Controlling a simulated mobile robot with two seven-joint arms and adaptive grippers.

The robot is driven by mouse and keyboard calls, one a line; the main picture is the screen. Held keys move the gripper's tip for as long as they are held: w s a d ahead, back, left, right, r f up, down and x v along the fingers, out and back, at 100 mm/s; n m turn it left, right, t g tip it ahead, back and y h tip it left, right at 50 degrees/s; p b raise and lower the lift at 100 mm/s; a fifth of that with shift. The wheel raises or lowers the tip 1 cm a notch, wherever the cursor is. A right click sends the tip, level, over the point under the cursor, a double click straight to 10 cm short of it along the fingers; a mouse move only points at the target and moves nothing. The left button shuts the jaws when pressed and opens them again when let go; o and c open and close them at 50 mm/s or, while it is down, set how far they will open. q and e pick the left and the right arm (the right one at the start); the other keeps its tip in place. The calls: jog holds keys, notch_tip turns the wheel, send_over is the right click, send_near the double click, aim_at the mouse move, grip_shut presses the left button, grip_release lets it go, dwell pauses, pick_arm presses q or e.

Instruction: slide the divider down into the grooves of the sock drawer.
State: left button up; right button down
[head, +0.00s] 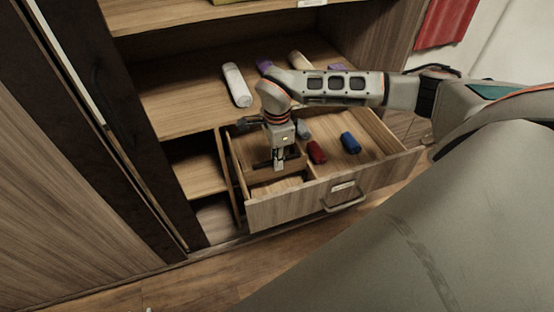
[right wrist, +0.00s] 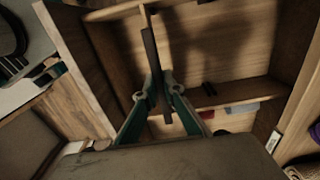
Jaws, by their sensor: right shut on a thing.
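The sock drawer (head: 292,206) is pulled out of the wooden cabinet. A lengthwise partition splits it, and it also shows in the right wrist view (right wrist: 236,94). My right gripper (head: 279,165) points down over the drawer's left part. In the right wrist view its two fingers (right wrist: 160,98) are shut on the divider (right wrist: 151,48), a thin dark panel seen nearly edge-on. In the head view the divider is partly hidden by the gripper and seems to span the left compartment. The grooves are not clearly visible, so I cannot tell how the divider sits in them. My left gripper is not in view.
A red roll (head: 316,152), a blue roll (head: 350,143) and a grey-blue roll (head: 303,128) lie in the drawer's right part. A white roll (head: 237,85) and several others lie on the shelf above. The drawer's front has a handle (head: 344,200).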

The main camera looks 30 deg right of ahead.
aim_at(277, 174)
jog(key=shift+p, duration=0.35)
dwell(0.6)
jog(key=shift+f+b, duration=1.75)
jog(key=shift+f, duration=1.5)
jog(key=c, duration=2.1)
grip_release()
notch_tip(277, 174, up, 12)
jog(key=shift+f, duration=0.1)
